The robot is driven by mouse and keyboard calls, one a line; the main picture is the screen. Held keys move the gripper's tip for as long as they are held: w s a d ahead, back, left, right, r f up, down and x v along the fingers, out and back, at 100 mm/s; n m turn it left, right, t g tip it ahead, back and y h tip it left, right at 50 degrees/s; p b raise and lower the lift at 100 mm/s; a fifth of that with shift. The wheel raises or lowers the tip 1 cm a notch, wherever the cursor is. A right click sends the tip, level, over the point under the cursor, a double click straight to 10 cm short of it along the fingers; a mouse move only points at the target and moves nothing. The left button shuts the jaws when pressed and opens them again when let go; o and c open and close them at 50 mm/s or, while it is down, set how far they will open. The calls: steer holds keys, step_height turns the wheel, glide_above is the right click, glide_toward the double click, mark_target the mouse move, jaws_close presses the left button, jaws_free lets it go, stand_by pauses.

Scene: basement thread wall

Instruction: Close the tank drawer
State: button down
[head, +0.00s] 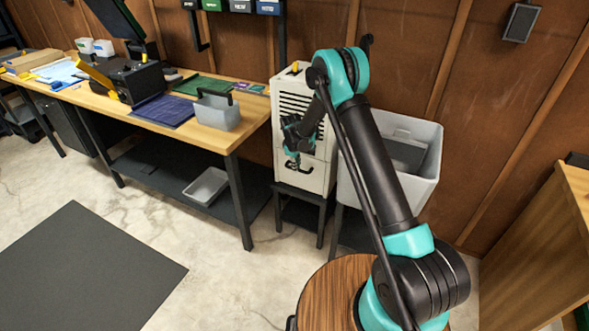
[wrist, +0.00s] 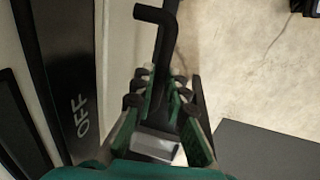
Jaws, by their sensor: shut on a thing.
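The white unit (head: 318,128) with dark louvres stands against the wall on a small dark stand. Its lower front is the tank drawer (head: 314,181), with a dark handle (head: 304,170). I cannot tell from the head view how far the drawer sticks out. My gripper (head: 293,163) is at the drawer front by the handle. In the wrist view my gripper (wrist: 163,88) is shut on the bent black handle (wrist: 155,40), which runs between its green-padded fingers. A dark strip marked OFF (wrist: 75,90) is to the left.
A workbench (head: 228,137) with a grey caddy (head: 217,111) stands to the left. A grey tub (head: 423,165) is close on the right of the unit. A dark mat (head: 85,270) lies on open floor.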

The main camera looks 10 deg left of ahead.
steer(key=shift+w, duration=0.25)
steer(key=c, duration=1.5)
jaws_free()
steer(key=shift+c, duration=0.2)
step_height(320, 180, up, 12)
steer(key=s, duration=0.2)
steer(key=shift+a, duration=0.35)
steer(key=shift+f, duration=0.1)
